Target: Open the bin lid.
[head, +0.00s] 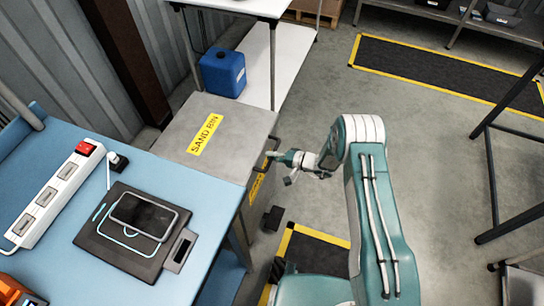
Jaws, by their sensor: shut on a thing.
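The grey bin (228,115) stands left of centre, with a yellow "SAND BIN" label (205,134) on its lid. The lid lies flat and looks closed. A dark handle (270,143) is on the bin's right front edge, and a second yellow label shows below it. My gripper (273,156) is at this handle and shut on it. My arm reaches it from the right. The fingertips are small in view, and their exact hold on the handle is hard to make out.
A white shelf (275,55) with a blue canister (222,72) is behind the bin. Black racks stand at the right. The middle floor is clear.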

